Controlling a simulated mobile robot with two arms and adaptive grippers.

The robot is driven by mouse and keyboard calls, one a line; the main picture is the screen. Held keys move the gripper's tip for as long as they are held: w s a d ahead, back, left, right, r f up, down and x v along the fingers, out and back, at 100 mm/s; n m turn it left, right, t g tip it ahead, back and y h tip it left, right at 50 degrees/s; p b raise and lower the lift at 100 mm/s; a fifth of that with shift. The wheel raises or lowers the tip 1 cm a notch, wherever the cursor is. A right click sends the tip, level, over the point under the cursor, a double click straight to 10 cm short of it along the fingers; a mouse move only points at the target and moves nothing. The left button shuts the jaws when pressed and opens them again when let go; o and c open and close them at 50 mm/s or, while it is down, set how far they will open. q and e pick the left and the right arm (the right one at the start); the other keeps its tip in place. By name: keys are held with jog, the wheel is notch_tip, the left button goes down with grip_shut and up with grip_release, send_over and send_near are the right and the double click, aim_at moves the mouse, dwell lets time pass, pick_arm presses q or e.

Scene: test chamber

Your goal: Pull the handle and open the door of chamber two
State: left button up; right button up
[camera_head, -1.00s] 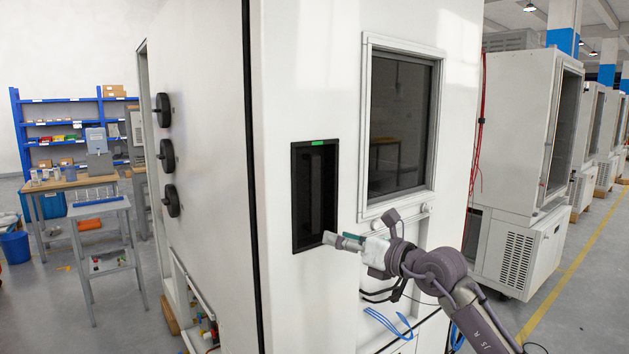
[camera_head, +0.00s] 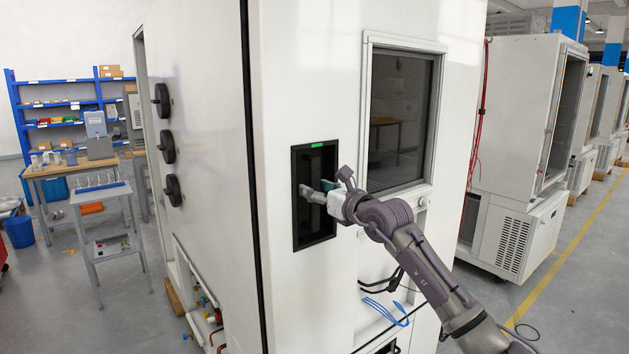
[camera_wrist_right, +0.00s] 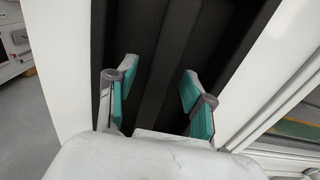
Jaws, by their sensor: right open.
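The chamber door (camera_head: 340,285) is a large white panel with a window (camera_head: 403,120), and it looks shut. A recessed black handle (camera_head: 315,165) in an upright dark frame sits left of the window, with a green mark at its top. My right gripper (camera_head: 318,192) is at the middle of this recess, its fingers in front of or just inside it. In the right wrist view the gripper (camera_wrist_right: 160,92) is open. Its two green-padded fingers stand either side of the dark vertical handle bar (camera_wrist_right: 165,60); contact cannot be told. My left gripper is not in view.
Blue cables (camera_head: 385,312) hang low on the chamber front below my right arm. Black round knobs (camera_head: 168,148) stick out from the chamber's left side. A small grey table (camera_head: 105,222) and blue shelves (camera_head: 60,105) stand at left. More chambers (camera_head: 520,130) stand at right.

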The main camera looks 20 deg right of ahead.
jog(key=shift+w+a, duration=0.25)
jog(key=shift+w, duration=0.35)
grip_shut()
jog(key=shift+f, duration=0.1)
